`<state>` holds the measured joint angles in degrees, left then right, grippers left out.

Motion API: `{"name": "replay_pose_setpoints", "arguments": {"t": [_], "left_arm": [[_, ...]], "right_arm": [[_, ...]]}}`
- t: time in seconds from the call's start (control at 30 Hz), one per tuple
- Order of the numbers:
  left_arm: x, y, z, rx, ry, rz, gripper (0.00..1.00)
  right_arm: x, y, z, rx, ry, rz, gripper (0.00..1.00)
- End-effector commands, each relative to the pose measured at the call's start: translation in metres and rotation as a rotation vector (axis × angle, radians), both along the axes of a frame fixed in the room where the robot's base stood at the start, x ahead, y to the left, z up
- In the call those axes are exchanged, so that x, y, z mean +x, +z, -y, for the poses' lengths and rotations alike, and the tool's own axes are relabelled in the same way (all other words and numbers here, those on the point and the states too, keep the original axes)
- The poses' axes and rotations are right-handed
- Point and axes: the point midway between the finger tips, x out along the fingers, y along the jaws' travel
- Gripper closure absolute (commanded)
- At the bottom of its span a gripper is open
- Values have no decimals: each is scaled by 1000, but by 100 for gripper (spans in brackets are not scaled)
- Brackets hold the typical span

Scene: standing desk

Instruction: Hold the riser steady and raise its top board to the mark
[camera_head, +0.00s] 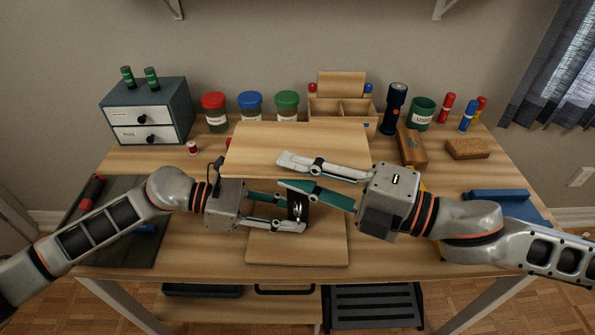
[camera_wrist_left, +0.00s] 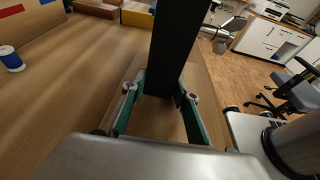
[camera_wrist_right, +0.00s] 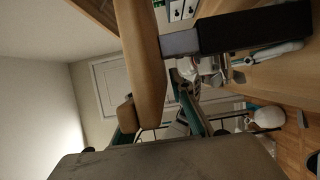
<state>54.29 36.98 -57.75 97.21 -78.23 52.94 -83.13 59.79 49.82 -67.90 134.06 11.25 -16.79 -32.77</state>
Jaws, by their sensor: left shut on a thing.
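The riser has a wooden top board (camera_head: 297,142), a wooden base board (camera_head: 297,255) on the desk and a dark upright post (camera_head: 298,205) between them. My left gripper (camera_head: 297,213) is shut on the post, which stands between its fingers in the left wrist view (camera_wrist_left: 172,50). My right gripper (camera_head: 283,171) is open at the top board's front edge, one finger above and one below. In the right wrist view the board (camera_wrist_right: 143,60) shows edge-on between the fingers, with a lighter grey inner post (camera_wrist_right: 180,43) beside it. I cannot make out the mark.
Behind the riser stand lidded jars (camera_head: 250,108), a wooden organizer (camera_head: 340,110), a black flashlight (camera_head: 394,108) and a green cup (camera_head: 422,111). A drawer box (camera_head: 150,112) is at left. A wooden block (camera_head: 412,148), cork block (camera_head: 467,149) and blue tray (camera_head: 505,203) are at right.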

Motion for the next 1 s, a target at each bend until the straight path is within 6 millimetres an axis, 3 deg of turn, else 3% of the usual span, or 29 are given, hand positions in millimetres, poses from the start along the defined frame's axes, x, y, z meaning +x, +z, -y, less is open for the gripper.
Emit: {"name": "replay_pose_setpoints", "arguments": {"t": [0.37,1.0], "left_arm": [[1,-5,-2,6,4,-2,83],[1,-5,-2,6,4,-2,83]], "right_arm": [[-2,-3,6,-1,-2,-4,78],[-44,-3,93,-2,-2,-5,78]]}}
